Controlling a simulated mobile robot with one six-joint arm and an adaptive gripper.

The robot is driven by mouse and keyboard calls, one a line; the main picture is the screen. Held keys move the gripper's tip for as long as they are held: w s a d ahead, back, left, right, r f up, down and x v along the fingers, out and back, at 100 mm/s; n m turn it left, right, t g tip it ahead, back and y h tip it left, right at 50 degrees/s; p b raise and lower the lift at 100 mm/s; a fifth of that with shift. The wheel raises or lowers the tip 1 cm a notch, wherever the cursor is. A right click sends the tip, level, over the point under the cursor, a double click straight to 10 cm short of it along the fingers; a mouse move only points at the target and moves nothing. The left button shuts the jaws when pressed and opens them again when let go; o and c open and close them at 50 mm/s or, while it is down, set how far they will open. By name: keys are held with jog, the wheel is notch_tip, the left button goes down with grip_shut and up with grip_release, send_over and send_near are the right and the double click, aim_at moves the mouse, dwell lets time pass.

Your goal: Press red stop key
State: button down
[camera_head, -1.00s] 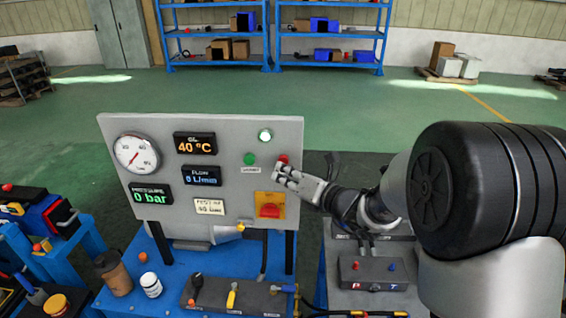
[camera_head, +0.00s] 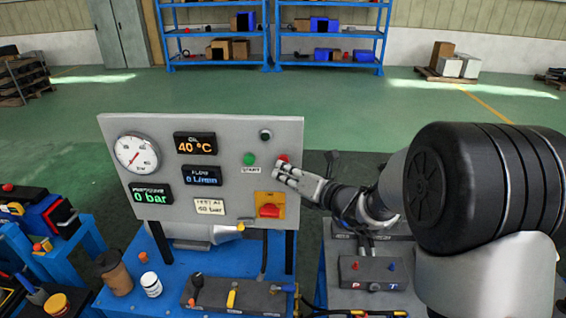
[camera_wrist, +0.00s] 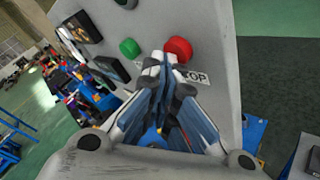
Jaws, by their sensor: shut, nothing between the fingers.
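The red stop key (camera_head: 283,158) is a round button at the right side of the grey upright panel (camera_head: 120,126). My gripper (camera_head: 277,173) is shut and empty, just below the red key in the head view. In the wrist view, the red key (camera_wrist: 178,50) shows beyond the fingertips (camera_wrist: 160,62), with its label reading "...OP" partly hidden by the fingers. I cannot tell whether the fingertips touch the key or the panel.
The green start button (camera_head: 249,159) is left of the red key. A lamp (camera_head: 265,135), dark, sits above. Displays and a gauge (camera_head: 137,154) fill the panel's left.

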dwell(0.5)
jog(key=shift+s, duration=0.85)
jog(key=shift+s+a+b, duration=0.1)
jog(key=shift+s+b, duration=0.65)
jog(key=shift+s, duration=1.75)
jog(key=shift+r, duration=0.1)
